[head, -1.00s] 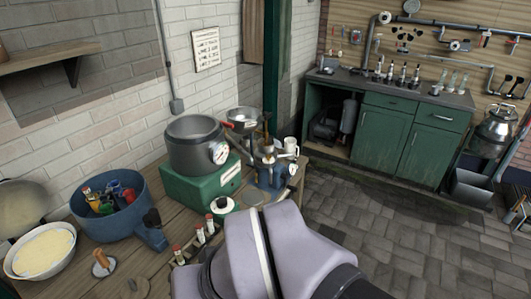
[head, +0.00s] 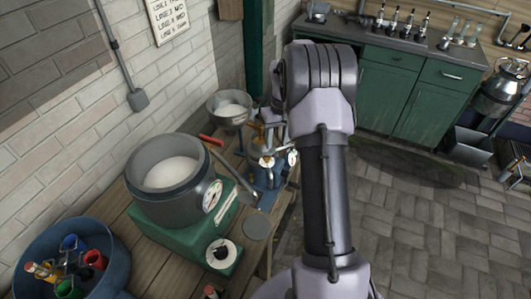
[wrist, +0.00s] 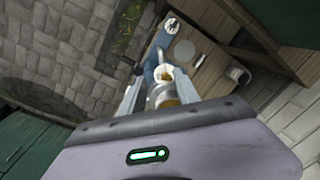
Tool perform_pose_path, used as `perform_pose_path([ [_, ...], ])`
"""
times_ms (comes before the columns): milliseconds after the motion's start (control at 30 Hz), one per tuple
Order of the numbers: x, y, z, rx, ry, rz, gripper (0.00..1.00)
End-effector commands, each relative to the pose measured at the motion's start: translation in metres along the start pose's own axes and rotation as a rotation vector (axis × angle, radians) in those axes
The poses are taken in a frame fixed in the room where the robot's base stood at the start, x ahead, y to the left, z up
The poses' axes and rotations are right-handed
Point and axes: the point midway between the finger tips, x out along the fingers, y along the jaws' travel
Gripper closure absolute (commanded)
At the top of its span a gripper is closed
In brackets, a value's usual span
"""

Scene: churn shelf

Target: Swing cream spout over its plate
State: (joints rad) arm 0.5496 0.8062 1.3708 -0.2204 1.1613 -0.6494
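The cream separator, with a blue base (head: 268,184), brass body and metal spouts, stands at the bench's right edge; it also shows in the wrist view (wrist: 157,58). A grey round plate (head: 257,227) lies in front of it; a pale disc, likely a plate (wrist: 184,51), shows beside it in the wrist view. Which spout is the cream spout I cannot tell. My gripper (wrist: 159,88) points at the separator, with its fingers apart on either side of a brass, pale-topped part. Whether they touch it is unclear.
A metal bowl (head: 230,107) is behind. A blue tub (head: 68,255) is front left. A mug (wrist: 238,74) shows in the wrist view. Open floor lies right.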

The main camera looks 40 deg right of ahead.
Motion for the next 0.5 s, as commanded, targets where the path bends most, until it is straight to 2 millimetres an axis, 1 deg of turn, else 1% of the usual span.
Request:
perform_pose_path([
  [300, 0.095, -0.001, 0.001, 0.0, -0.004, -0.002, 0.62],
  [400, 0.123, -0.002, 0.001, 0.001, -0.002, -0.001, 0.62],
  [500, 0.145, -0.002, 0.001, 0.0, -0.001, -0.001, 0.62],
])
